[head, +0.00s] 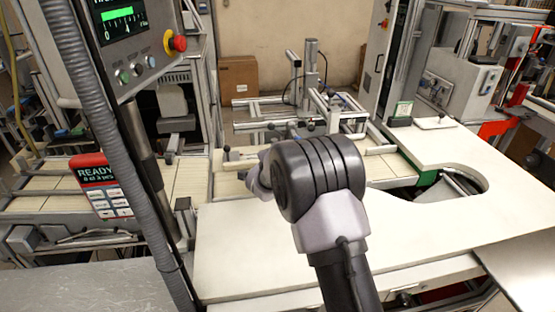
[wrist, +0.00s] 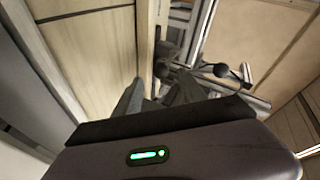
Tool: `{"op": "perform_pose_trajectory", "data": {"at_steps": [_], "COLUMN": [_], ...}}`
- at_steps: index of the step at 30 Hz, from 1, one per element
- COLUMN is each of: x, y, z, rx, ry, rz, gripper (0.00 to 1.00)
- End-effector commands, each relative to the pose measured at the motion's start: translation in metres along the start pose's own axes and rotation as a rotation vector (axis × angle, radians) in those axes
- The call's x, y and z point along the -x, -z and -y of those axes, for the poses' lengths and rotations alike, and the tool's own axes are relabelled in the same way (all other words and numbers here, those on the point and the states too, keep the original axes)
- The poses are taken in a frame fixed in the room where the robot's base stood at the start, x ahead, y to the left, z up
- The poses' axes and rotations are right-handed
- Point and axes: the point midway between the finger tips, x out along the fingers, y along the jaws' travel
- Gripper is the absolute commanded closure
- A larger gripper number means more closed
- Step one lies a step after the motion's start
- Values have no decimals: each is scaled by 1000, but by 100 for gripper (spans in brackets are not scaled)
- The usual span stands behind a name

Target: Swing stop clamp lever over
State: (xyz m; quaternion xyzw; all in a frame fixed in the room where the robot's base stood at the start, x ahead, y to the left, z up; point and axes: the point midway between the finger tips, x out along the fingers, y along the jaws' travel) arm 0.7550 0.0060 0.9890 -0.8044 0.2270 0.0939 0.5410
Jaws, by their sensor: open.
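In the wrist view, several dark knobbed levers sit on a metal rail assembly ahead of my gripper (wrist: 160,88). One black knob (wrist: 161,70) shows between and just beyond the fingertips; another (wrist: 221,70) stands to the right on a thin rod. I cannot tell which belongs to the stop clamp. My gripper is open, with nothing visible between its fingers; contact with the near knob cannot be judged. In the head view, small dark knobs (head: 310,126) show on the rails behind my arm, which hides my fingers there.
A cream worktop (head: 240,235) with a round cut-out spreads below and right of my arm. A metal post (head: 311,65) rises behind the rails. A cardboard box (head: 238,78) stands farther back.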

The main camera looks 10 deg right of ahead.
Motion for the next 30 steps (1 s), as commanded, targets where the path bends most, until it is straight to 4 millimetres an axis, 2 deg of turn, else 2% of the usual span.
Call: {"op": "perform_pose_trajectory", "data": {"at_steps": [3,6,16,17,21,24,30], "x": [-24,-34,-39,-39,-39,-39,-39], "y": [0,0,0,0,0,0,0], "z": [-1,0,0,0,0,0,0], "rx": [-1,-1,0,0,0,0,0], "ry": [0,0,0,0,0,0,0], "rz": [0,0,1,1,1,1,1], "gripper": [52,52,52,56,83,100,100]}}
